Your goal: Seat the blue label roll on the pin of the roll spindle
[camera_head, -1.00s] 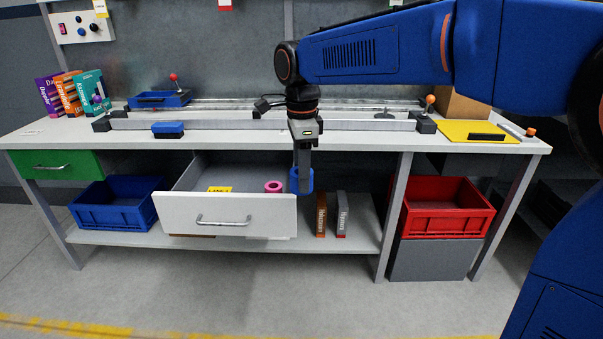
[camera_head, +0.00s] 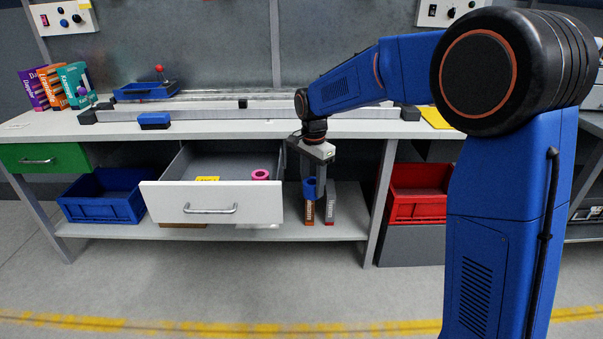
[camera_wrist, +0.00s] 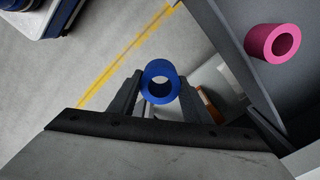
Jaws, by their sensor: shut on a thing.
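The blue label roll (camera_head: 310,189) is held between the fingers of my gripper (camera_head: 315,191), just right of the open drawer and below bench-top height. In the wrist view the blue roll (camera_wrist: 158,66) sits at the fingertips of my gripper (camera_wrist: 158,88), its round hole facing the camera. The gripper is shut on it and clear of the drawer front.
Books (camera_head: 329,207) stand on the lower shelf behind the gripper. A blue crate (camera_head: 103,196) and red crate (camera_head: 418,192) flank it. The floor in front is clear.

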